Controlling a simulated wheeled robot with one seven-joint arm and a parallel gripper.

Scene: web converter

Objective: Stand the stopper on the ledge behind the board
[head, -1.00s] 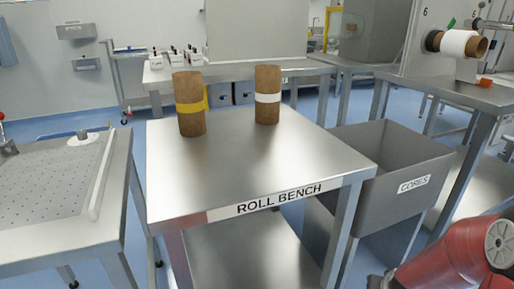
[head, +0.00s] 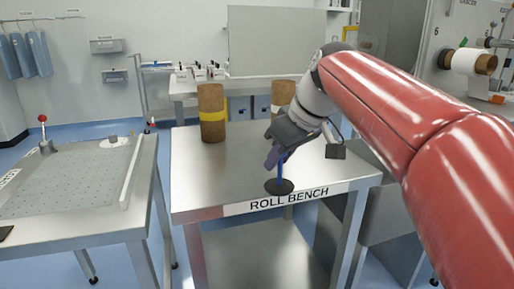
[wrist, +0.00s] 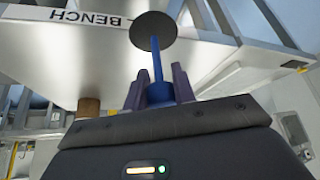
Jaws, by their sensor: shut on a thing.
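The stopper has a blue stem and a flat black disc (head: 279,187) at its lower end. My gripper (head: 275,158) is shut on the blue stem, with the disc hanging below the fingers. In the head view the disc overlaps the roll bench's front edge; I cannot tell whether it touches. The wrist view shows the stem between the two purple fingers (wrist: 160,90) and the disc (wrist: 153,30) beyond them. A large grey upright board (head: 278,40) stands at the back, above the rear table. Any ledge behind it is hidden.
The steel roll bench (head: 215,180) carries a brown roll with a yellow band (head: 211,112) and another roll (head: 284,93) partly hidden by my arm. A perforated table (head: 70,180) stands left, with blue floor between. The rear table (head: 185,92) holds several small boxes.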

